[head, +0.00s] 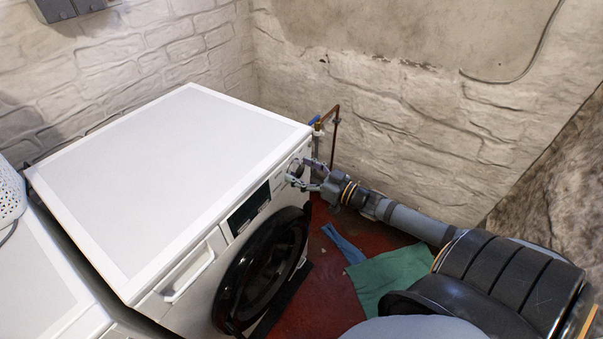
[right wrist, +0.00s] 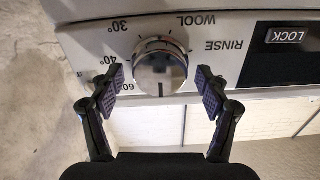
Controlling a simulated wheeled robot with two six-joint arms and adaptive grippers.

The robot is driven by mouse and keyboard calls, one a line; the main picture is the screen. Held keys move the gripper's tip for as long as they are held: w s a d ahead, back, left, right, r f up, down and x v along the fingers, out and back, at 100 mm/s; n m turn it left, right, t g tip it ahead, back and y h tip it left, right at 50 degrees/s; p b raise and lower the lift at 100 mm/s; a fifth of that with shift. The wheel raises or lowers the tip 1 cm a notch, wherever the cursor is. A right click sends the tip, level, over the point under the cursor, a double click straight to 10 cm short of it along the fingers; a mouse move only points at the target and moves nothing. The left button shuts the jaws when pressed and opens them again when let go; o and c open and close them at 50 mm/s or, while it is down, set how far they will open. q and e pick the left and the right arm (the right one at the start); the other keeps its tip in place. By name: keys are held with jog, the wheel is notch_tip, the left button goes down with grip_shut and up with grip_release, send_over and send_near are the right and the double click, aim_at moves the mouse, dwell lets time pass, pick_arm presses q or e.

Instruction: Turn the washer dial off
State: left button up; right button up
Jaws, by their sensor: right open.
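The white washer (head: 190,150) stands against the wall with its dark display (head: 248,210) and round black door (head: 262,270) facing right. Its silver dial (right wrist: 160,66) shows upside down in the right wrist view, with the labels 30°, 40°, WOOL and RINSE around it. My right gripper (head: 298,178) is at the dial end of the front panel. In the right wrist view its fingers (right wrist: 160,86) are open, one on each side of the dial, with gaps visible on both sides. In the head view the gripper largely hides the dial. My left gripper is not in view.
A second white appliance (head: 40,280) stands at the left with a white basket (head: 10,192) on it. Pipes (head: 334,125) rise behind the washer's right corner. Green cloth (head: 390,272) and blue cloth (head: 343,244) lie on the red floor (head: 325,297).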

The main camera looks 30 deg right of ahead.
jog(key=c, duration=1.1)
jog(key=shift+n, duration=0.7)
jog(key=shift+c, duration=0.2)
jog(key=o, duration=1.1)
jog(key=shift+o, duration=0.2)
jog(key=v, duration=0.7)
jog(key=shift+s, duration=0.3)
